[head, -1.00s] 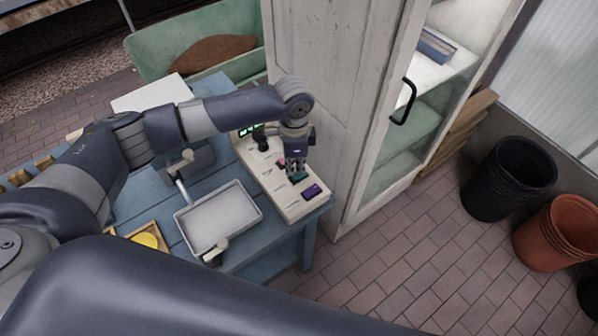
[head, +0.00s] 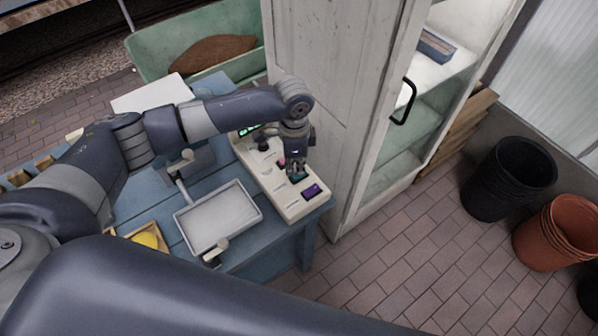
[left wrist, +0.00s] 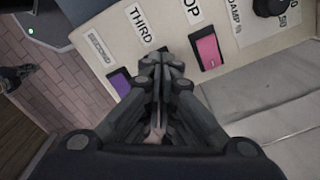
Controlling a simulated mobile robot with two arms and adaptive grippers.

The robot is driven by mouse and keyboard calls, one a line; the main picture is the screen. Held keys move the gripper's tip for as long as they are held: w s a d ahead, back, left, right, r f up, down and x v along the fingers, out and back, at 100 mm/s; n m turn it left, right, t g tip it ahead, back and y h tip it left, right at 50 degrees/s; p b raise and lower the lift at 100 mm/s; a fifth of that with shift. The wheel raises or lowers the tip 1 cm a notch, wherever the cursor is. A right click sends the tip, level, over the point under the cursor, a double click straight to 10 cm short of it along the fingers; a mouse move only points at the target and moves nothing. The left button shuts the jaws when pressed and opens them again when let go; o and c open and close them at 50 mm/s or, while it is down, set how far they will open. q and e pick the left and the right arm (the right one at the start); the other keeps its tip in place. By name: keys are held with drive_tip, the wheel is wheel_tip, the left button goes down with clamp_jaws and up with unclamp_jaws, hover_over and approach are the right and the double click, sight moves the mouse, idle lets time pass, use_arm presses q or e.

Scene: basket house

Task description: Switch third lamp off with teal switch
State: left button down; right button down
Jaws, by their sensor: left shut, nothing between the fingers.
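A cream switch panel (head: 262,170) lies on the blue table's right side, next to the white cabinet. It carries a purple switch (head: 311,191), a teal switch (head: 300,179) and a pink switch (head: 281,162). My left gripper (head: 297,172) is shut and empty, pointing down at the teal switch. In the left wrist view the shut fingertips (left wrist: 160,62) are beside the THIRD label (left wrist: 139,24), between the purple switch (left wrist: 120,82) and the pink switch (left wrist: 209,51). The fingers hide the teal switch there, and I cannot tell whether they touch it. My right gripper is not in view. No lamp is recognisable.
A white tray (head: 222,216) stands on the blue table left of the panel. The white cabinet (head: 325,95) rises close behind the gripper. A black bucket (head: 507,180) and terracotta pots (head: 555,235) stand on the right. The brick floor (head: 420,250) between is clear.

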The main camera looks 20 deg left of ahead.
sight(295, 176)
use_arm(q)
drive_tip(key=shift+f+b, duration=0.35)
drive_tip(key=shift+f, duration=0.75)
idle(0.3)
drive_tip(key=shift+s, duration=0.15)
drive_tip(key=shift+r+p, duration=0.85)
drive_tip(key=shift+p, duration=0.2)
wheel_tip(295, 176, up, 5)
drive_tip(key=p, duration=0.6)
drive_tip(key=shift+r, duration=0.2)
drive_tip(key=shift+f, duration=0.1)
